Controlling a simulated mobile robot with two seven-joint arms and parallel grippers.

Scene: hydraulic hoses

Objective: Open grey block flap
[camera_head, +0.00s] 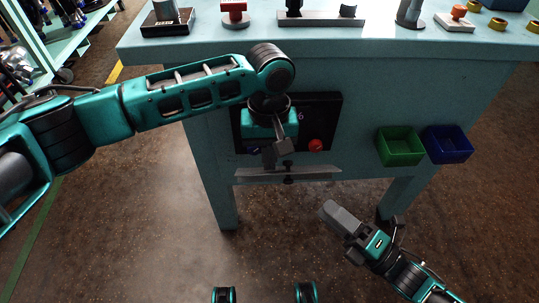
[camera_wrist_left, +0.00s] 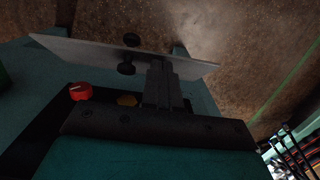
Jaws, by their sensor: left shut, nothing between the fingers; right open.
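The grey flap (camera_head: 312,173) is a thin plate along the lower edge of the black panel (camera_head: 325,107) on the bench front. My left gripper (camera_head: 278,158) is shut and empty at the flap's inner edge, left of the knobs in the head view. In the left wrist view its fingers (camera_wrist_left: 162,72) reach the plate; contact is unclear. My left arm hides part of the panel. My right gripper (camera_head: 368,232) is open, low in front of the bench.
A red knob (camera_head: 316,145) sits on the panel's right side. A green bin (camera_head: 400,148) and a blue bin (camera_head: 447,145) hang further right. Several items stand on the bench top (camera_head: 385,42). Floor in front of the bench is clear.

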